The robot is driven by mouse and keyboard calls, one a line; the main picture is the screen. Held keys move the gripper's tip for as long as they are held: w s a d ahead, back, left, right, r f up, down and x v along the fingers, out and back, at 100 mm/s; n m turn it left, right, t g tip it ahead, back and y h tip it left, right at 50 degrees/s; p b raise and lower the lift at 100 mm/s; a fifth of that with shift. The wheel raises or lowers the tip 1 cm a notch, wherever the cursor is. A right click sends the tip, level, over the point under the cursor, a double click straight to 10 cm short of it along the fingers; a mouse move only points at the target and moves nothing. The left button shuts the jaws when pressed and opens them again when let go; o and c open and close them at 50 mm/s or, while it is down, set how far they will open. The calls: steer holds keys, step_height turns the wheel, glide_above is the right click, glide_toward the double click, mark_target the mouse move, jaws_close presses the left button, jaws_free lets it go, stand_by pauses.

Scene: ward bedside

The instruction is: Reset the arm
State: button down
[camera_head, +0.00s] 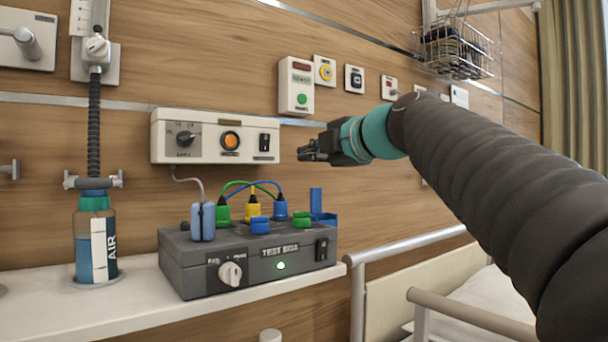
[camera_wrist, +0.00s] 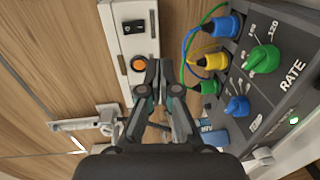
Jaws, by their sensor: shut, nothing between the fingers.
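My arm reaches in from the right in the head view. My gripper (camera_head: 304,150) is up in front of the wall, just right of the white wall panel (camera_head: 160,137). It is shut and empty. In the wrist view my gripper (camera_wrist: 160,68) shows its fingertips together, close to the panel's orange button (camera_wrist: 138,63) in the picture. I cannot tell the distance to the panel. The grey test box (camera_head: 255,278) sits on the shelf below, apart from my gripper, with its green light lit.
Green, yellow and blue plugs with cables, and coloured knobs, stand on the box top. A flow bottle (camera_head: 84,250) stands left on the white shelf (camera_head: 130,318). The bed rail (camera_head: 410,243) is at right. A wire basket (camera_head: 455,50) hangs upper right.

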steer(key=s+d+f+m+g+h+p, duration=0.2)
steer(key=s+f+m, duration=0.6)
steer(key=f, duration=0.4)
steer(key=s+d+f+m+g+h+p, duration=0.3)
steer(key=s+d+f+m+h+p, duration=0.1)
steer(key=s+f+m, duration=0.4)
steer(key=s+d+f+m+g+h+p, duration=0.3)
steer(key=s+d+f+m, duration=0.3)
steer(key=s+f, duration=0.5)
step_height(320, 180, down, 6)
steer(key=m+p, duration=0.1)
steer(key=m, duration=0.1)
steer(key=shift+s+d+m+p, duration=0.15)
steer(key=shift+m+p, duration=0.2)
steer(key=shift+m, duration=0.05)
